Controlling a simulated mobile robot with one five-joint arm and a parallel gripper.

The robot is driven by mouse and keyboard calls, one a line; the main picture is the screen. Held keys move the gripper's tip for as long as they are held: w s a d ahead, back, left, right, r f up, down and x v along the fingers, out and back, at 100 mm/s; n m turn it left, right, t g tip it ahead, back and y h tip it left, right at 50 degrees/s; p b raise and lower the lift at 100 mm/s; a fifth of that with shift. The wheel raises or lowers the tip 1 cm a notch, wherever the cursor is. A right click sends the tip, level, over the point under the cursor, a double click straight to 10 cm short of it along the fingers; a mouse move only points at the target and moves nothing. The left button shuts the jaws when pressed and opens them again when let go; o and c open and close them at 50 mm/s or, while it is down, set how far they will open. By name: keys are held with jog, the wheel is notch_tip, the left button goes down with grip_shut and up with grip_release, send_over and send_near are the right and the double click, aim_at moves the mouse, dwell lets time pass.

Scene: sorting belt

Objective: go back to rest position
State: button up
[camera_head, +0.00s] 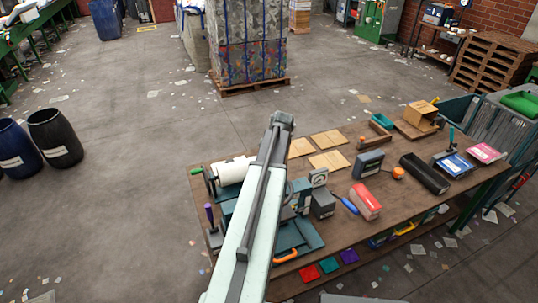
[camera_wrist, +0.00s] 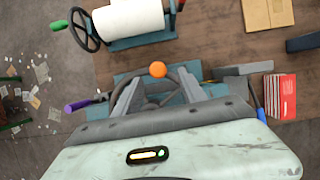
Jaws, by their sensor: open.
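My gripper (camera_wrist: 157,88) is open and empty in the wrist view, its two grey fingers spread apart. It is above the wooden workbench (camera_head: 385,225), over a teal device (camera_wrist: 206,92) with an orange knob (camera_wrist: 157,69) that shows between the fingers. I cannot tell the height above it. In the head view my arm reaches up from the bottom across the bench's left part, and I cannot make out the fingers there.
A white roll on a stand (camera_head: 235,170) lies left of my arm. A red box (camera_head: 366,201), a grey box (camera_head: 369,164), a black tray (camera_head: 425,174) and wooden panels (camera_head: 328,160) stand to the right. Open floor (camera_head: 120,220) lies left of the bench.

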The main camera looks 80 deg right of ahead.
jog(key=shift+v, duration=0.75)
